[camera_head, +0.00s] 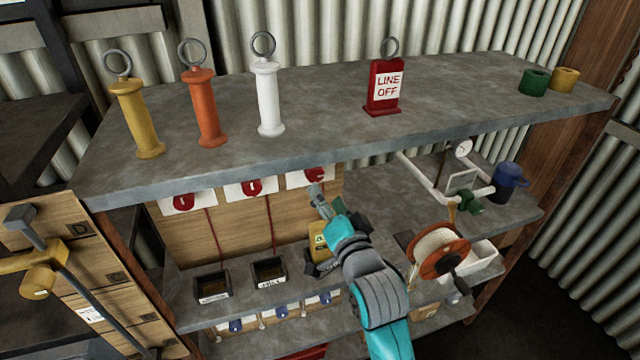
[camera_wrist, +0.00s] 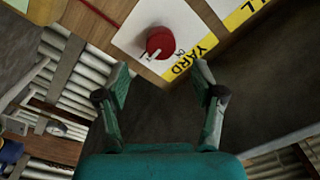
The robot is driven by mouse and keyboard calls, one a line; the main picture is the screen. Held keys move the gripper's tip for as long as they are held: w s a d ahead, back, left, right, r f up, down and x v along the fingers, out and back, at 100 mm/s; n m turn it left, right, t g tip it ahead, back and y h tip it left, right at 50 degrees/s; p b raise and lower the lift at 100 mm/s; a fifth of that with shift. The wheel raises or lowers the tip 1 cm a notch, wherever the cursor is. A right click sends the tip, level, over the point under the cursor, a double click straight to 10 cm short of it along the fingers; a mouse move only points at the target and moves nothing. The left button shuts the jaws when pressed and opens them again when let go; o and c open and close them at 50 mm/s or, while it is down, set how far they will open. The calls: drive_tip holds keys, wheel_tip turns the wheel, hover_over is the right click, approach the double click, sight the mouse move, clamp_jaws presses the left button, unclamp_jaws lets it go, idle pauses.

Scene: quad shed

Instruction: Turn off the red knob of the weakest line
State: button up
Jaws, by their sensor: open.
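Three red knobs sit on white plates on a wooden board under the top shelf: the left knob (camera_head: 183,201), the middle knob (camera_head: 252,187) and the right knob (camera_head: 314,174). My gripper (camera_head: 319,199) is open just below the right knob, with the arm reaching in from below. In the wrist view, one red knob (camera_wrist: 160,42) sits on a white plate with a yellow YARD strip (camera_wrist: 194,54). It lies beyond the open fingertips (camera_wrist: 160,76), apart from them. A white mark shows on the knob's edge.
The top shelf (camera_head: 450,95) overhangs the knobs. On it stand a red LINE OFF tag (camera_head: 385,86) and yellow, orange and white ringed handles. Below are two black trays (camera_head: 212,286) and a yellow device (camera_head: 320,243). A cord reel (camera_head: 437,252) stands right of my arm.

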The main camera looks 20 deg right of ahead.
drive_tip(key=shift+s, duration=1.85)
drive_tip(key=s+f+n+g, duration=0.2)
drive_tip(key=s+f+n, duration=0.3)
drive_tip(key=s+f, duration=1.4)
drive_tip(key=s+n+g, duration=0.1)
drive_tip(key=s+n, duration=0.3)
drive_tip(key=s, duration=1.8)
drive_tip(key=shift+s+r+g, duration=0.3)
drive_tip(key=shift+s, duration=0.05)
